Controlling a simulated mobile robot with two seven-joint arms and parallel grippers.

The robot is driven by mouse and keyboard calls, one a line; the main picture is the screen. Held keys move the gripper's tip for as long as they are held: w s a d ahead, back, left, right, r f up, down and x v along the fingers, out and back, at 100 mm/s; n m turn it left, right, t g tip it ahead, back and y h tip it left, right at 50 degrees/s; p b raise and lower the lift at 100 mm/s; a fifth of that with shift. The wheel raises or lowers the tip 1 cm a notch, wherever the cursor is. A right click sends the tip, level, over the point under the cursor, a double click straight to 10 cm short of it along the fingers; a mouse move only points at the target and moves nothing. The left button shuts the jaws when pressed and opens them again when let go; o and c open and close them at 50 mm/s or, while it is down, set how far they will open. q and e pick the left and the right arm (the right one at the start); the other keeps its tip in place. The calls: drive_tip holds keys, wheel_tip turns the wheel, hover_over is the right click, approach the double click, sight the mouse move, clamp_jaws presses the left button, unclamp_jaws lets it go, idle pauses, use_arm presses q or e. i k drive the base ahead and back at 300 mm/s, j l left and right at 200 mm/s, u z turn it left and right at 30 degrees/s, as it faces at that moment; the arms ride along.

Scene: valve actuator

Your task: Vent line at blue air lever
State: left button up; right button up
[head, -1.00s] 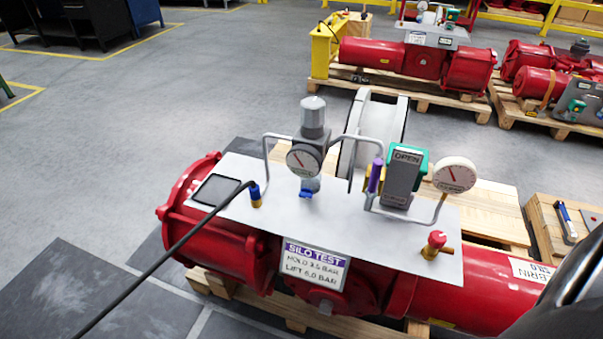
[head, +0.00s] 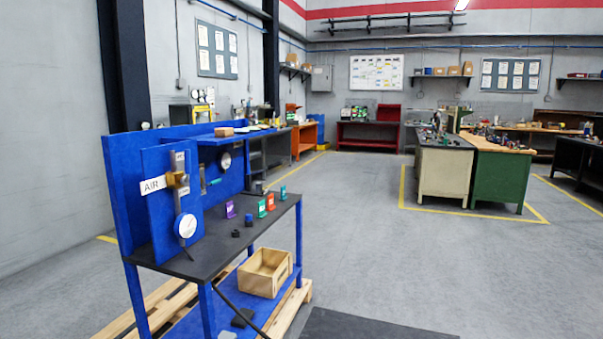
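A blue workbench (head: 114,200) with a dark top stands at the left of the head view. On its upright blue panel is a white AIR label (head: 153,185). Beside the label is a brass-coloured valve (head: 176,179) on a vertical pipe. A small blue-handled part (head: 213,183) shows just right of it; I cannot tell whether it is the air lever. A round white gauge (head: 186,225) sits below the valve, and another gauge (head: 225,160) is on the back panel. Neither of my grippers is in view.
Several small coloured tags (head: 262,208) stand on the bench top. A wooden crate (head: 266,273) is on the lower shelf, and a black hose (head: 240,313) hangs below. Grey floor (head: 375,230) is open to the right, before the cream and green benches (head: 443,175).

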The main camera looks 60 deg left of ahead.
sight(183, 180)
drive_tip(key=u, duration=2.65)
drive_tip(key=i+l, duration=0.15)
drive_tip(key=i, duration=0.45)
drive_tip(key=i+l, duration=0.2)
drive_tip(key=i, duration=0.45)
